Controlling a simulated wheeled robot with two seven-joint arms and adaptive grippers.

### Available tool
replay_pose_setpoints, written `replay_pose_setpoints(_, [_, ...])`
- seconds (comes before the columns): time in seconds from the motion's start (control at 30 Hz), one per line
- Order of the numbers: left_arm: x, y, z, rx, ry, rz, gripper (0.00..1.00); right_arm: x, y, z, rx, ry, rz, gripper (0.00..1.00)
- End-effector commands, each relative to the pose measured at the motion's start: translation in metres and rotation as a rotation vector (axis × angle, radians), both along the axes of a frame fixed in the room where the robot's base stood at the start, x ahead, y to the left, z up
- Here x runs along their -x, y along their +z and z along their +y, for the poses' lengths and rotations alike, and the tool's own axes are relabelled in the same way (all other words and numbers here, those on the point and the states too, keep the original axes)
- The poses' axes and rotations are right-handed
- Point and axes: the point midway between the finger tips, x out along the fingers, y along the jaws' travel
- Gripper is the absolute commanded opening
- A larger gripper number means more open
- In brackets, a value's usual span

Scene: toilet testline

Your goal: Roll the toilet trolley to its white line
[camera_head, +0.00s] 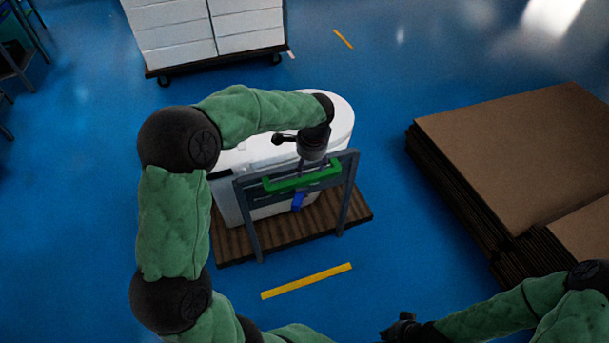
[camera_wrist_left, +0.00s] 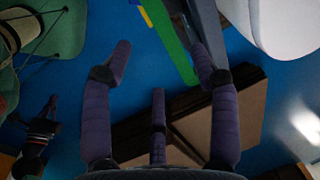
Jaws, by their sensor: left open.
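The toilet trolley has a brown slatted base (camera_head: 235,246), a grey upright frame and a green handle (camera_head: 285,184). A white toilet (camera_head: 340,115) stands on it. My left gripper (camera_head: 303,170) is just above the green handle, its fingers partly hidden by the arm and wrist. In the left wrist view its fingers (camera_wrist_left: 158,52) are spread, and the green handle (camera_wrist_left: 168,38) runs between them without being clamped. My right gripper (camera_head: 398,328) is low in the head view, away from the trolley; its fingers are too dark to read. A short white mark (camera_head: 291,55) shows on the floor beside the far cart.
A dark cart with white boxes (camera_head: 210,30) stands behind the trolley. Stacked brown cardboard (camera_head: 515,150) lies to the right. Blue floor is clear between trolley and cardboard.

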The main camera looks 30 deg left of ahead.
Motion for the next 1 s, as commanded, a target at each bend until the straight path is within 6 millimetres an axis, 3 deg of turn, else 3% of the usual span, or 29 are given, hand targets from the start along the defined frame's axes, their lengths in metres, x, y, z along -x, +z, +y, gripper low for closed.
replay_pose_setpoints(0.3, [-0.006, -0.059, 0.008, 0.002, 0.002, 0.004, 0.6, 0.0, -0.023, 0.0, 0.0, 0.0, 0.0, 0.0])
replay_pose_setpoints(0.5, [-0.01, -0.084, 0.012, 0.002, 0.001, 0.001, 0.6, 0.0, -0.032, 0.0, 0.0, 0.0, 0.0, 0.0])
replay_pose_setpoints(0.97, [-0.012, -0.094, 0.014, 0.002, 0.002, 0.0, 0.6, 0.0, -0.034, 0.0, 0.0, 0.0, 0.0, 0.0])
replay_pose_setpoints(1.0, [-0.012, -0.094, 0.014, 0.002, 0.002, 0.0, 0.55, 0.0, -0.034, 0.0, 0.0, 0.0, 0.0, 0.0])
